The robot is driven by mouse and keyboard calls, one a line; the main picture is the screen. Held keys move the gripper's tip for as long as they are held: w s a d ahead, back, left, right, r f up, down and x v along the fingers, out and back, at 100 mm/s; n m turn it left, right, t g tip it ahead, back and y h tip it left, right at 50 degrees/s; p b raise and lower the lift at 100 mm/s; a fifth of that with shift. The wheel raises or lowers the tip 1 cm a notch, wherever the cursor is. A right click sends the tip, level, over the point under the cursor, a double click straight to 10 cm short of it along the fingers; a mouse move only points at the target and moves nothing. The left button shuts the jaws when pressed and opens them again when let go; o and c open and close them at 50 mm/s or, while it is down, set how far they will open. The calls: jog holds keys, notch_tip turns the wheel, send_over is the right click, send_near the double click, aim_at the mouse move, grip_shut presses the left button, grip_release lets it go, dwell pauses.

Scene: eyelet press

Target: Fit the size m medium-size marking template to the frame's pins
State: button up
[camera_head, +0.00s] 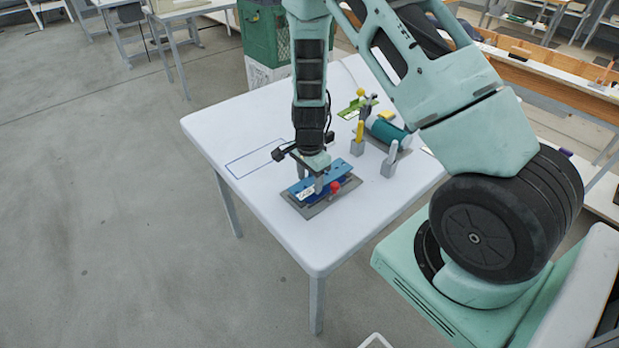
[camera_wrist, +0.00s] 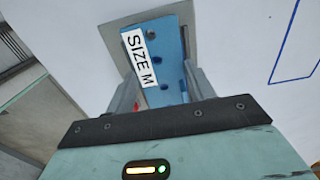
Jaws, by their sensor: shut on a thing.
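The blue size M marking template (camera_head: 334,172) is at the grey frame (camera_head: 312,211) on the white table, in the head view. In the wrist view the template (camera_wrist: 173,65) shows a white "SIZE M" label and several dark round holes or pins. My gripper (camera_head: 310,181) points down and is shut on the template, with a finger on each side of it. The frame's plate (camera_wrist: 118,38) shows around the template's far end in the wrist view. A red knob (camera_head: 335,187) sits at the frame's right side. Whether the template is seated on the pins cannot be told.
A blue outlined rectangle (camera_head: 257,158) on the table is empty. Behind and right of the frame stand a grey holder with a yellow tool (camera_head: 359,132), another grey holder (camera_head: 389,160), a teal cylinder (camera_head: 389,132) and a green template (camera_head: 351,109). The table's front is clear.

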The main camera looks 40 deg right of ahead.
jog(key=shift+f+b, duration=0.7)
jog(key=shift+f, duration=0.3)
dwell(0.3)
jog(key=o, duration=1.1)
jog(key=shift+c, duration=0.2)
jog(key=shift+r+p, duration=2.2)
jog(key=shift+r, duration=0.35)
